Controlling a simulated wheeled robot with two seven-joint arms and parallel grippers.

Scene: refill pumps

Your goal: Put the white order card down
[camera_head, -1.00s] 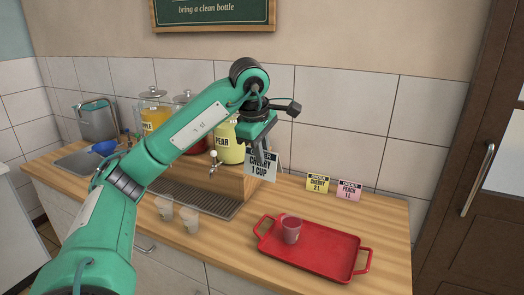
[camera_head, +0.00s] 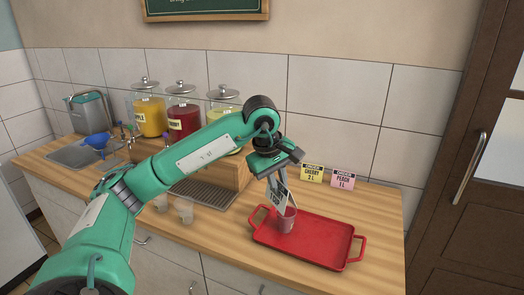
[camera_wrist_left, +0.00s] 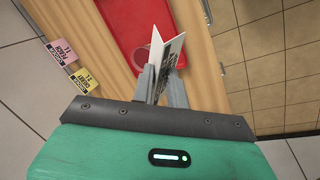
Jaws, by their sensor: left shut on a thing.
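The white order card (camera_head: 280,197) is a folded card with dark print. In the left wrist view the card (camera_wrist_left: 170,62) stands between the fingertips of my left gripper (camera_wrist_left: 160,75) and partly hides the cup. I cannot tell whether the card touches the cup or the tray. My right gripper is not in view.
The red tray (camera_head: 305,243) lies on the wooden counter. A yellow card (camera_head: 311,174) and a pink card (camera_head: 343,180) stand behind it. Two clear cups (camera_head: 184,211) stand left of it. Juice jars (camera_head: 184,118) stand behind my arm. Bare counter (camera_head: 385,215) lies to the right.

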